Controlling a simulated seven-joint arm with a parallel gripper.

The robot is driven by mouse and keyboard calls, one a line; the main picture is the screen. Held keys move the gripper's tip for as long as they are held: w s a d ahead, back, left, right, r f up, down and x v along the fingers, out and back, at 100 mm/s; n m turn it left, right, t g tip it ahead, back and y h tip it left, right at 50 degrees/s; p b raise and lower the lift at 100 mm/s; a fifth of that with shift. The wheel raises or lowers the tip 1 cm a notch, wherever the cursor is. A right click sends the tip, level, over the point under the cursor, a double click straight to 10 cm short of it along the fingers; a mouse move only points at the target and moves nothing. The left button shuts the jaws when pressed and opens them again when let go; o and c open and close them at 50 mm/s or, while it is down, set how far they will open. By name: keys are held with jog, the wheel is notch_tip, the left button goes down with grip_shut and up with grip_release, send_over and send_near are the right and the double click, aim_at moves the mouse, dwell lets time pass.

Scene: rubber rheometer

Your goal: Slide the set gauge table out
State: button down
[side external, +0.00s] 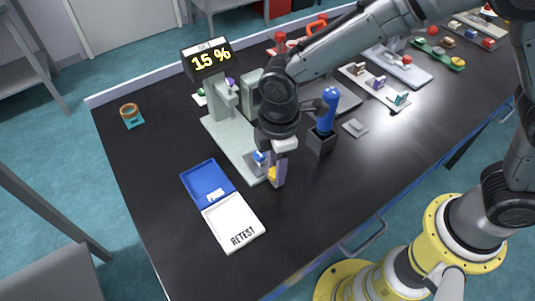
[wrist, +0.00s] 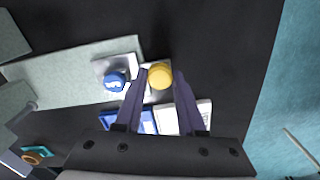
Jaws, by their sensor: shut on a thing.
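A yellow round knob (wrist: 160,76) stands on a small silver plate (wrist: 157,97), which seems to be the set gauge table, at the front end of the pale green base (side external: 228,143). My gripper (wrist: 162,76) points down with one finger on each side of the knob and is shut on it. In the side view my gripper (side external: 276,178) partly hides the yellow knob (side external: 272,174). A blue cap with a white mark (wrist: 115,83) sits on a silver block beside it. The machine's display (side external: 207,59) reads 15 %.
A blue tray (side external: 207,182) and a white RETEST tray (side external: 234,222) lie in front of the base. A blue-handled tool in a dark block (side external: 322,137) stands to the right. The black table's front is clear.

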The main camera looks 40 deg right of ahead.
jog(key=shift+s+r, duration=0.1)
jog(key=shift+s, duration=0.15)
jog(key=c, duration=0.8)
grip_release()
jog(key=o, duration=0.3)
notch_tip(320, 180, up, 14)
